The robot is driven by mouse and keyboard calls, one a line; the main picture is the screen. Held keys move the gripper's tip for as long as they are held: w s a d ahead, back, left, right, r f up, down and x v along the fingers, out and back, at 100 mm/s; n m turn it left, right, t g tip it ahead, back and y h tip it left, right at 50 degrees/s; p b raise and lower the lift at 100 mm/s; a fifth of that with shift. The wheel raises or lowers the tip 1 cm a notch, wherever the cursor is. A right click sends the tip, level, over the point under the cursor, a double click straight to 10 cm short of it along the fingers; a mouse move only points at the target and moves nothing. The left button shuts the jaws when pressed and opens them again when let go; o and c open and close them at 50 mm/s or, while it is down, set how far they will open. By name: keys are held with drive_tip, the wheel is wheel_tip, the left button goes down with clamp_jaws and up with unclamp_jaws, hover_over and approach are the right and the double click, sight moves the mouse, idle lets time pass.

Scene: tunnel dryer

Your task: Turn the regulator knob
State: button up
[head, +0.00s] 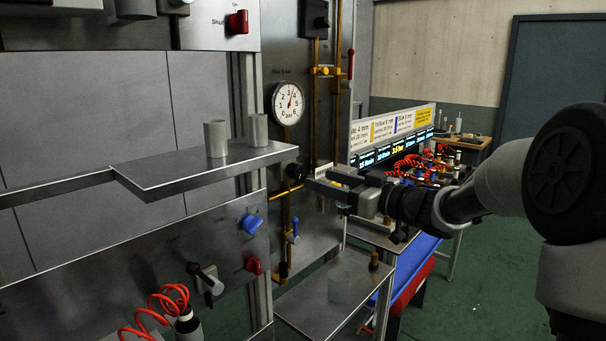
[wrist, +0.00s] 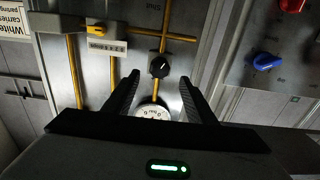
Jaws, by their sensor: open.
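The regulator knob (head: 296,171) is a small black round knob on the grey panel, below the pressure gauge. It also shows in the wrist view (wrist: 159,67), on the yellow pipe line, just beyond the fingertips and between them in the picture. My gripper (head: 321,180) is open and empty, close to the panel at the right of the knob in the head view. Its two dark fingers also show in the wrist view (wrist: 158,80). The white gauge (head: 288,103) has a red needle near 3 to 4; in the wrist view it (wrist: 152,112) is partly hidden by my gripper.
A metal shelf (head: 205,168) with two grey cylinders juts out left of the knob. A blue knob (head: 252,223) and a red knob (head: 253,265) sit on the lower panel. Yellow pipes (head: 323,110) run up the panel. A bench with red coiled hoses (head: 408,165) stands behind my arm.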

sight(301, 173)
drive_tip(key=x, duration=0.7)
drive_tip(key=shift+w+a, duration=0.25)
drive_tip(key=shift+a, duration=0.05)
drive_tip(key=c, duration=1)
drive_tip(key=shift+c, duration=0.2)
